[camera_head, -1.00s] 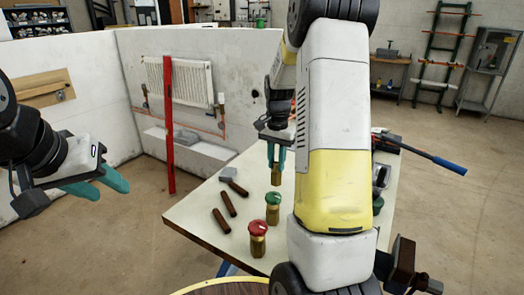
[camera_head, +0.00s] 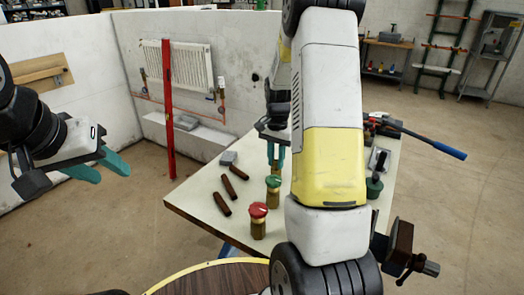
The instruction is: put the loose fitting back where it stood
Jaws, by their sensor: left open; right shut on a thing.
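My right gripper (camera_head: 276,158) is shut over the table, with its teal fingers pointing down. In the earlier frame a brass fitting shows between its fingertips; now it is mostly hidden behind a green-capped brass fitting (camera_head: 273,190). Whether it touches the table cannot be told. The green-capped fitting and a red-capped brass fitting (camera_head: 258,222) stand upright on the pale table (camera_head: 190,197). My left gripper (camera_head: 105,168) is open and empty, left of the table and apart from it.
A red bar (camera_head: 169,110) stands before the wall radiator (camera_head: 185,68). A blue-handled tool (camera_head: 440,148) overhangs the table's right side. Floor left of the table is clear.

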